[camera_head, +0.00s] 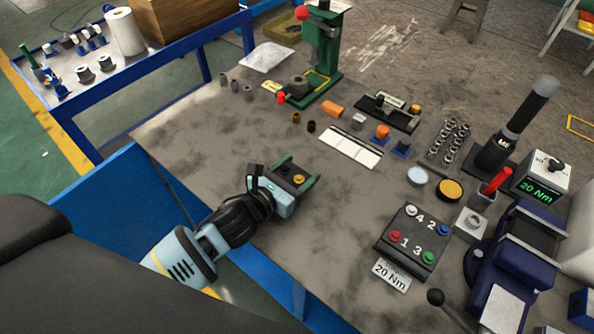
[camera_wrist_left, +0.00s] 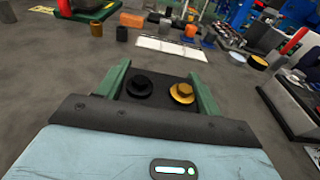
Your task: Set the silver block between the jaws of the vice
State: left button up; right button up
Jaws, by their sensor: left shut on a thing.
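The blue vice (camera_head: 518,262) stands at the right edge of the bench in the head view, partly cut off by the frame. A pale grey block with a round boss (camera_head: 470,222), which looks like the silver block, sits just left of the vice, apart from my gripper. My left gripper (camera_head: 298,171) is over the near left part of the bench, with green fingers. It is shut on a dark plate carrying a black knob and a gold knob (camera_wrist_left: 182,92), also seen between the fingers in the wrist view. My right gripper is out of view.
A black button box (camera_head: 410,240) lies between my gripper and the vice. A green press (camera_head: 322,55) stands at the back. A torque tool (camera_head: 515,125) and a 20 Nm display (camera_head: 543,177) stand at the right. The bench around my gripper is bare.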

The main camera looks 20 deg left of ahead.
pick_arm(q)
jog(key=o, duration=1.4)
jog(key=shift+f, duration=0.15)
jog(key=shift+r, duration=0.3)
jog(key=v, duration=1.2)
jog(key=shift+f, duration=0.2)
